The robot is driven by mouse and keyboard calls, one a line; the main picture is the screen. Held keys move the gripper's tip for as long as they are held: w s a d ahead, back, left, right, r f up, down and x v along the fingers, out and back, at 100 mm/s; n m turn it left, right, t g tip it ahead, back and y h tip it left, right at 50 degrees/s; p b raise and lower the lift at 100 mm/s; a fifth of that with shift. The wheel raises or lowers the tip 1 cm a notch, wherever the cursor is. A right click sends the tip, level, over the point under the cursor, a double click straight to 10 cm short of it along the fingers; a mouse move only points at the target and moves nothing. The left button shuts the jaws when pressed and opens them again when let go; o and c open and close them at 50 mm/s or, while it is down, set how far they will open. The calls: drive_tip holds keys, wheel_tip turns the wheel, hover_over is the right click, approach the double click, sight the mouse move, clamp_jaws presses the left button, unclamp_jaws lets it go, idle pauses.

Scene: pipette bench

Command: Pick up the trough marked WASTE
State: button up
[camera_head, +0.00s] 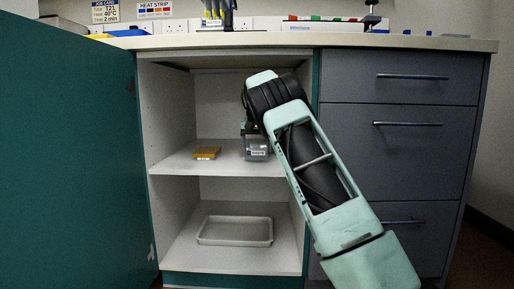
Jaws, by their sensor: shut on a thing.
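A small clear-grey trough (257,143) with a pale label is at the right of the cabinet's upper shelf; the label's text is too small to read. My gripper (253,129) is at the top of this trough and shut on it. My arm reaches into the open cabinet from the lower right and covers part of the view beside the trough. I cannot tell whether the trough touches the shelf.
An orange-yellow box (206,153) lies on the upper shelf (175,161) to the left. A shallow grey tray (235,243) sits on the lower compartment's floor. The green door (70,170) stands open at left. Grey drawers (412,130) are at right.

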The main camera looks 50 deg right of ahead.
drive_tip(key=shift+r+p, duration=0.45)
drive_tip(key=shift+r, duration=0.25)
wheel_tip(320, 180, up, 2)
drive_tip(key=shift+r+p, duration=0.1)
drive_tip(key=shift+p, duration=1)
drive_tip(key=s+a+p, duration=0.3)
drive_tip(key=a, duration=0.5)
drive_tip(key=s+a+p, duration=0.3)
drive_tip(key=s+a, duration=0.1)
drive_tip(key=a, duration=0.4)
drive_tip(key=shift+s+a+f, duration=0.2)
drive_tip(key=shift+s+f, duration=0.05)
drive_tip(key=shift+f, duration=0.2)
drive_tip(key=shift+r+p, duration=0.15)
drive_tip(key=shift+p, duration=0.15)
drive_tip(key=shift+r+p, duration=1.4)
drive_tip(key=shift+p, duration=0.8)
